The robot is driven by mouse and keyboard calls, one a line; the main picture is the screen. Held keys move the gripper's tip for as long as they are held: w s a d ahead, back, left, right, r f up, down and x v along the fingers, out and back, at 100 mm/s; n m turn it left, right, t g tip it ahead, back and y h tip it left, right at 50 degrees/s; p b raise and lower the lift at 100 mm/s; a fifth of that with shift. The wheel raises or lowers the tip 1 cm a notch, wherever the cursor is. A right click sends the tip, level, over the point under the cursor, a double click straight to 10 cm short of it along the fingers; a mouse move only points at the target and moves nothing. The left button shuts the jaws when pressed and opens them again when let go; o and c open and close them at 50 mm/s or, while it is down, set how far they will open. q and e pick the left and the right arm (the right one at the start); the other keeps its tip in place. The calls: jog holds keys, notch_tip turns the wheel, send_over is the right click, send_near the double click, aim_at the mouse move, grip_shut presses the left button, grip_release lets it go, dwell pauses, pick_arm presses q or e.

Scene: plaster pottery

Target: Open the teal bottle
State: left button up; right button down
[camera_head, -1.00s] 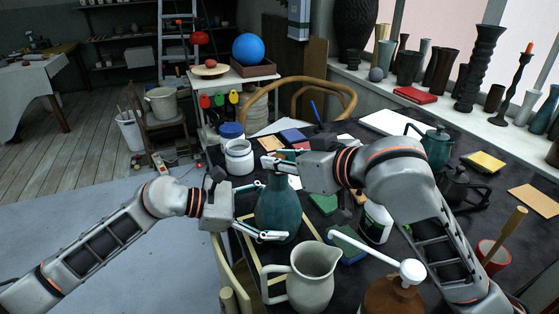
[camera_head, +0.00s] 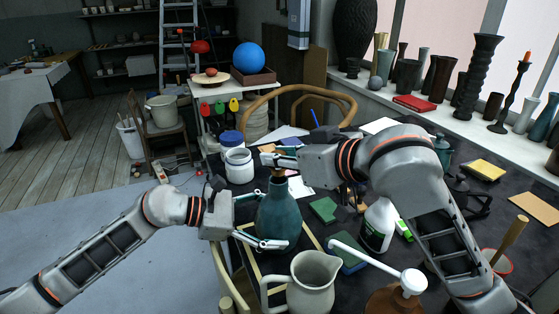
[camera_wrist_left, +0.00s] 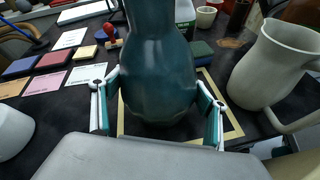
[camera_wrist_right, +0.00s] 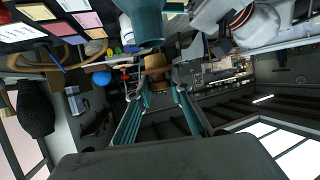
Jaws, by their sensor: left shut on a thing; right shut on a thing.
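The teal bottle (camera_head: 279,218) stands upright on the dark table. My left gripper (camera_head: 264,217) is shut around its body; in the left wrist view, one finger presses on each side of the bottle (camera_wrist_left: 158,70). My right gripper (camera_head: 279,160) is above the bottle's neck. It is shut on the brown stopper (camera_wrist_right: 157,68), which shows between its fingertips in the right wrist view, close to the bottle's mouth (camera_wrist_right: 146,24). In the head view the stopper (camera_head: 278,173) shows between the gripper and the neck. I cannot tell whether its lower end is fully clear of the mouth.
A grey pitcher (camera_head: 312,283) stands in front of the bottle. A white jar (camera_head: 239,165) is behind it to the left. A green block (camera_head: 323,208) lies near the bottle.

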pick_arm(q)
jog(key=shift+f, duration=0.1)
pick_arm(e)
jog(key=shift+r, duration=1.35)
pick_arm(q)
jog(key=o, duration=1.7)
